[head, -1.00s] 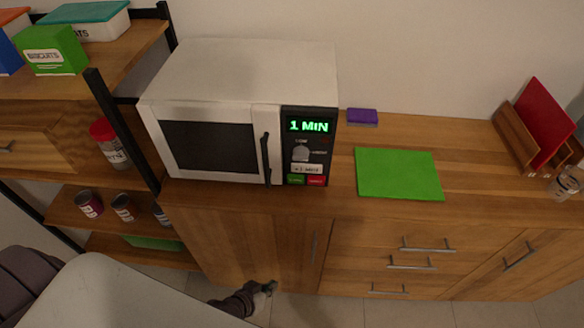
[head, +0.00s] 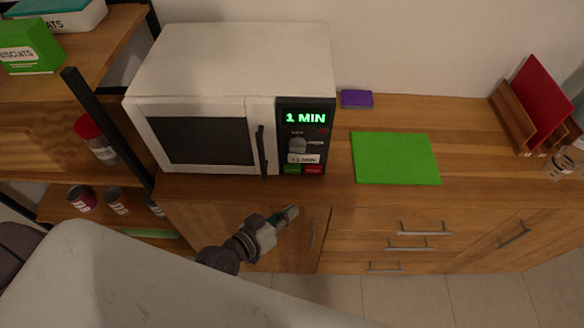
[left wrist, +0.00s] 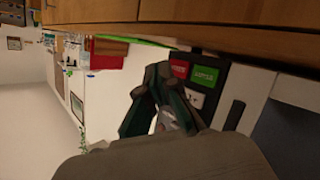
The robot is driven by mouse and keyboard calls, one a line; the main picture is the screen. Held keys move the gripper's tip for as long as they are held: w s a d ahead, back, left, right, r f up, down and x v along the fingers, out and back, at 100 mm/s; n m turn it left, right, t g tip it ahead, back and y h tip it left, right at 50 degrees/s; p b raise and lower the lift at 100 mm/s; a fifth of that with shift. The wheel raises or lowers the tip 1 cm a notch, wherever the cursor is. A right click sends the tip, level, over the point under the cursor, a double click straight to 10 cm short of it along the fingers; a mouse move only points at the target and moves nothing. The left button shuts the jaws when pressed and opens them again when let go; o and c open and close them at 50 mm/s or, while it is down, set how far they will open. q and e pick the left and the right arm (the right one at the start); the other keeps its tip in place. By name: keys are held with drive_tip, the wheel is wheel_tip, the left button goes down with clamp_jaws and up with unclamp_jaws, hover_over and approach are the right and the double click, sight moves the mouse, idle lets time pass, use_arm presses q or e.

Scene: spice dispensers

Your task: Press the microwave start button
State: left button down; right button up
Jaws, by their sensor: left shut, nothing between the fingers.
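The white microwave (head: 230,62) stands on the wooden counter with its door shut. Its black panel shows "1 MIN" in green above a knob and a pale button. At the panel's bottom, a green button (head: 292,169) sits left of a red button (head: 313,169). My left gripper (head: 292,211) is shut and empty, in front of the cabinet, below the buttons and apart from them. In the left wrist view the view is turned; the green button (left wrist: 205,76) and red button (left wrist: 180,68) show just beyond the fingers (left wrist: 163,72). My right gripper is not in view.
A green mat (head: 395,158) lies on the counter right of the microwave, with a purple sponge-like block (head: 356,99) behind it. The microwave's dark door handle (head: 261,150) juts out left of the panel. A shelf with boxes and cans stands at the left.

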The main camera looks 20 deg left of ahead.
use_arm(q)
drive_tip(key=b, duration=0.1)
approach(299, 172)
drive_tip(key=w+d+f, duration=0.2)
drive_tip(key=w+d, duration=0.1)
drive_tip(key=shift+d, duration=0.15)
drive_tip(key=shift+w, duration=0.5)
idle(1.0)
drive_tip(key=shift+w+a, duration=0.25)
drive_tip(key=shift+w, duration=0.15)
drive_tip(key=shift+w+a, duration=0.1)
drive_tip(key=shift+w, duration=0.3)
idle(0.7)
drive_tip(key=shift+s, duration=0.1)
drive_tip(key=shift+s+d, duration=0.2)
drive_tip(key=shift+s, duration=0.5)
